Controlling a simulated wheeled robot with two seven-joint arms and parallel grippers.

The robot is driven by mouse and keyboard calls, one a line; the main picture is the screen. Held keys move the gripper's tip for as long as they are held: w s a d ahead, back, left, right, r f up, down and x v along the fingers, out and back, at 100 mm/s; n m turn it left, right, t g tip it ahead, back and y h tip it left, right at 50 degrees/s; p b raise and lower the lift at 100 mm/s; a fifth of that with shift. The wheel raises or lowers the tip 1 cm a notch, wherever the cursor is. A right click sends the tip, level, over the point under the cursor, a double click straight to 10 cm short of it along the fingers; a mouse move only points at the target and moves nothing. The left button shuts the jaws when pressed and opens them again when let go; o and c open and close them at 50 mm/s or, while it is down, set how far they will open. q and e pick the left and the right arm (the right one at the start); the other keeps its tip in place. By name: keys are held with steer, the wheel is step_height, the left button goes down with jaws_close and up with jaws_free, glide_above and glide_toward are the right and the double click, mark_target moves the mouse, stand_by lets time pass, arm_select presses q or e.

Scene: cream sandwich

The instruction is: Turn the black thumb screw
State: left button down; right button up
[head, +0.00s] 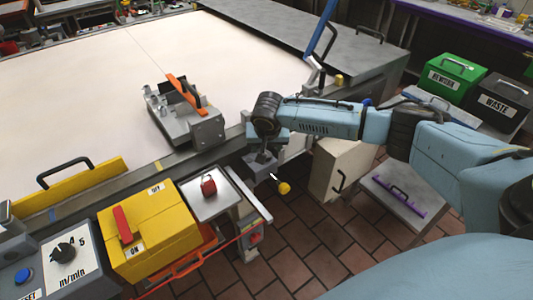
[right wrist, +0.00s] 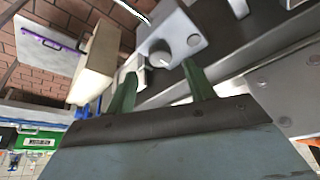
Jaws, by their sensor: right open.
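In the right wrist view, a round dark knob (right wrist: 160,54), likely the thumb screw, sits on the face of a light grey metal block (right wrist: 178,28). My right gripper (right wrist: 158,69) is open, with one green finger on each side, and the knob shows between and just beyond the fingertips. I cannot tell whether either finger touches it. In the head view, my right gripper (head: 263,156) points down at a grey bracket (head: 256,170) on the table's front edge. The knob is hidden there behind the gripper. My left gripper is not in view.
A yellow knob (head: 284,188) sticks out just below the bracket. A grey clamp with an orange bar (head: 187,95) stands on the cream table (head: 90,100). A yellow switch box (head: 155,240) is at the front left. Tiled floor (head: 300,240) is open below the gripper.

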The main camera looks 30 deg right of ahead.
mark_target(267, 152)
steer(key=shift+b+x, duration=0.3)
steer(key=shift+x, duration=1.95)
steer(key=c, duration=1)
